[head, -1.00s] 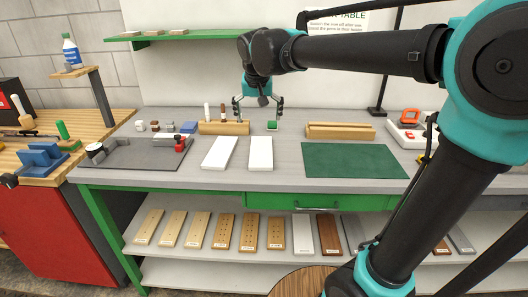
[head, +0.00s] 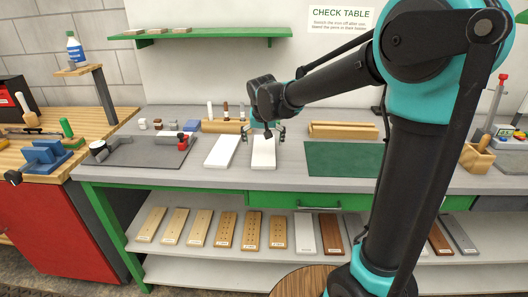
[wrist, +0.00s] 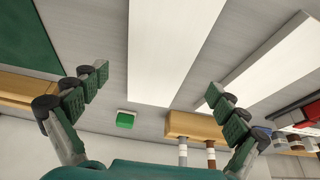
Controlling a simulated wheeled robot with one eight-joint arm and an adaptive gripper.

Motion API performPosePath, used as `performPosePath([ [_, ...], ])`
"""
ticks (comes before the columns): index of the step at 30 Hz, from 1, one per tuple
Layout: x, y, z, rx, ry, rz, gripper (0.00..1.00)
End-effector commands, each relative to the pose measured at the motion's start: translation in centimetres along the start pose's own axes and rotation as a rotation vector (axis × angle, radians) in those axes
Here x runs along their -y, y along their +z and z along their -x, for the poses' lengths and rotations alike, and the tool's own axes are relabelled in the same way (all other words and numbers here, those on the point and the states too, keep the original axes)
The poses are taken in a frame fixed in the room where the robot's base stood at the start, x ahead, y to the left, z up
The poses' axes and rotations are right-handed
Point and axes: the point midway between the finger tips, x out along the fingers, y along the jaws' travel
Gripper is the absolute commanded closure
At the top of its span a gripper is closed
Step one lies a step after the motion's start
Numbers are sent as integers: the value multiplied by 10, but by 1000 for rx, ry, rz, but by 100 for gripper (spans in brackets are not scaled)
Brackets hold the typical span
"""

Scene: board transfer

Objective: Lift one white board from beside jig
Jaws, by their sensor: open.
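Two white boards lie flat, apart and roughly side by side, on the grey bench: a left board (head: 221,151) and a right board (head: 263,157). My gripper (head: 264,134) is open and empty over the far end of the right board. In the wrist view my gripper (wrist: 157,92) has its fingers spread to either side of that board (wrist: 165,45). The other board (wrist: 265,65) shows at the right there. I cannot tell the exact height above the board. A grey jig plate with stops (head: 150,152) lies left of the boards.
A wooden block with upright tools (head: 222,127) stands behind the boards. A green mat (head: 345,158) lies to the right, with a long wooden block (head: 342,130) behind it. A small green block (wrist: 125,119) shows in the wrist view. A green shelf (head: 200,34) hangs above.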

Motion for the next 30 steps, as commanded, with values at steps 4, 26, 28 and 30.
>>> performPosePath([
  [4,-2,0,-21,0,0,0,3],
  [26,-2,1,-30,0,0,0,48],
  [28,-2,1,-30,0,0,0,57],
  [30,-2,1,-30,0,0,0,63],
])
